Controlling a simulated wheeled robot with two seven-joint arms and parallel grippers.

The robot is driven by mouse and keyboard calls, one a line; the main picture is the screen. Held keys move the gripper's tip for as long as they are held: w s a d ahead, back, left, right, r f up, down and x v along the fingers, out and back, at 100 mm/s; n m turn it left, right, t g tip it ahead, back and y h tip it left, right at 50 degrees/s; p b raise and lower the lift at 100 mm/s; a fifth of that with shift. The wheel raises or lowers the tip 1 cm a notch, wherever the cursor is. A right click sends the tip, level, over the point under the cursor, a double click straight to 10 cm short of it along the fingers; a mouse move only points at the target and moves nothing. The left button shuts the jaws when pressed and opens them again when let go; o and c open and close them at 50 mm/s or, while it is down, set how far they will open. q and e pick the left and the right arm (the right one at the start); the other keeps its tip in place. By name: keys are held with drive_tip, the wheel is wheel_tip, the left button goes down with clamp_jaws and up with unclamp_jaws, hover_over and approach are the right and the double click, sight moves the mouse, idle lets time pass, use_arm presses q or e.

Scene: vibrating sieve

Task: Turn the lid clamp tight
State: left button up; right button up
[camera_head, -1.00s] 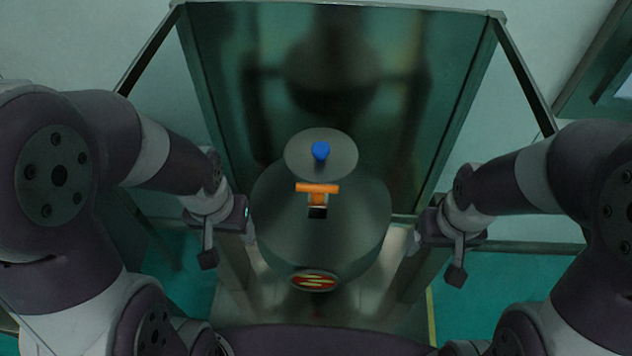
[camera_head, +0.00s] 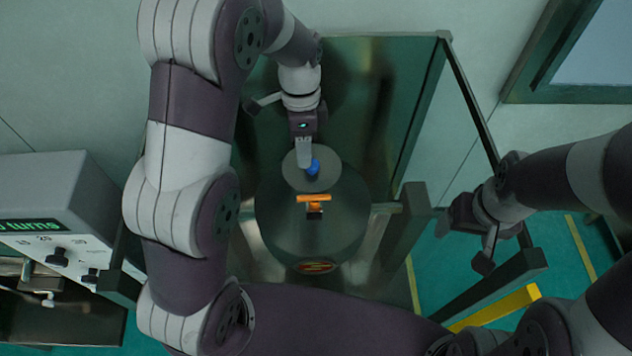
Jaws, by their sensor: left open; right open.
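The sieve drum (camera_head: 340,220) stands in the middle, with a round grey lid (camera_head: 325,182) at its far side. A blue knob (camera_head: 313,168) sits on the lid. An orange T-shaped clamp handle (camera_head: 314,198) with a black lower part lies nearer to me, at the lid's near edge. My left gripper (camera_head: 305,162) is open, its fingers over the lid beside the blue knob; I cannot tell whether they touch it. My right gripper (camera_head: 446,222) is open and empty, to the right of the drum and well apart from it.
A dark panel (camera_head: 385,80) with a metal frame rises behind the drum. A grey control box (camera_head: 50,205) with a green display stands at the left. A yellow bar (camera_head: 500,305) lies at the lower right. The space between the drum and my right gripper holds a frame post (camera_head: 405,230).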

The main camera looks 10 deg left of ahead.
sight(305, 196)
use_arm(q)
drive_tip(key=shift+m, duration=0.3)
drive_tip(key=b+x, duration=1)
drive_tip(key=x, duration=0.1)
drive_tip(key=shift+s+f, duration=0.1)
drive_tip(key=shift+f, duration=0.3)
drive_tip(key=shift+a+f, duration=0.1)
drive_tip(key=shift+f, duration=0.4)
clamp_jaws()
